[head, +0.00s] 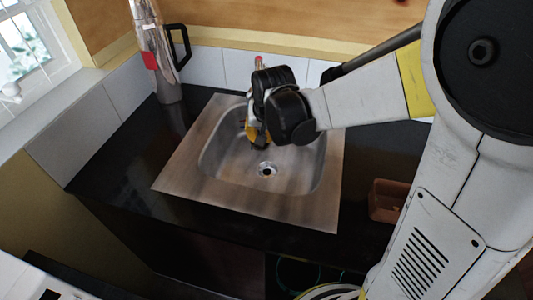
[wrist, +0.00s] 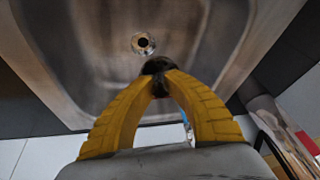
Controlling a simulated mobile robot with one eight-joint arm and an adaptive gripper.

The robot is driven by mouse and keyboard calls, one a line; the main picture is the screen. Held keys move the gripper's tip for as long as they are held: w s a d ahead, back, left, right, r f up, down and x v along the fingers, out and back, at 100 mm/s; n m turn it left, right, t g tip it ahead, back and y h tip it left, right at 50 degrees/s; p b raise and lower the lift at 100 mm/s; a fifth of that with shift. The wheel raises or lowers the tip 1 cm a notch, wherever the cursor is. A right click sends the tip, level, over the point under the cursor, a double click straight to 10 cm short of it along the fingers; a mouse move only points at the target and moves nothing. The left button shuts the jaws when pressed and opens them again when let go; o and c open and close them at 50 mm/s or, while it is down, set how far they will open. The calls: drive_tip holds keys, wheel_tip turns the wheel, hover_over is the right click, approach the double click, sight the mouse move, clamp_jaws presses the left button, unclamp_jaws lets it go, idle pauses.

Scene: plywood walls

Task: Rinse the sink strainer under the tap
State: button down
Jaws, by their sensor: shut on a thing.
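My gripper (head: 252,140) points down into the steel sink (head: 190,165), over its back part. Its yellow fingers also show in the wrist view (wrist: 159,72), with the tips together on a small dark thing (wrist: 157,64), apparently the sink strainer. Most of it is hidden by the fingertips. The round drain (head: 266,169) lies in front of the gripper on the sink floor; it shows just beyond the fingertips in the wrist view (wrist: 143,43). A red-tipped upright part (head: 258,62), perhaps the tap, stands behind my gripper, mostly hidden. I cannot see running water.
A tall shiny flask (head: 155,50) with a black handle and red patch stands at the back left of the dark counter (head: 110,165). A small brown container (head: 385,200) sits right of the sink. White tiles (head: 205,68) line the wall behind. The left counter is clear.

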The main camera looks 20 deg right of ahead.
drive_tip(key=shift+w+a+r+m+t, duration=0.15)
drive_tip(key=shift+r+t, duration=0.1)
drive_tip(key=shift+r, duration=0.15)
drive_tip(key=shift+w+a+r+m+t, duration=0.15)
drive_tip(key=shift+r+t, duration=0.1)
drive_tip(key=shift+r, duration=0.15)
drive_tip(key=f+b, duration=0.2)
drive_tip(key=f, duration=0.1)
drive_tip(key=f+b, duration=0.3)
drive_tip(key=shift+w+d+f, duration=0.1)
drive_tip(key=shift+w+f, duration=0.05)
drive_tip(key=shift+w, duration=0.05)
drive_tip(key=shift+w+f, duration=0.15)
drive_tip(key=shift+f, duration=0.15)
drive_tip(key=w+d+f+b, duration=0.1)
drive_tip(key=w+f+b, duration=0.1)
drive_tip(key=w, duration=1.1)
drive_tip(key=shift+w+d+f+b, duration=0.25)
drive_tip(key=shift+w+f+b, duration=0.1)
drive_tip(key=shift+b, duration=0.3)
drive_tip(key=shift+d, duration=0.1)
drive_tip(key=shift+d, duration=0.5)
drive_tip(key=shift+a, duration=0.1)
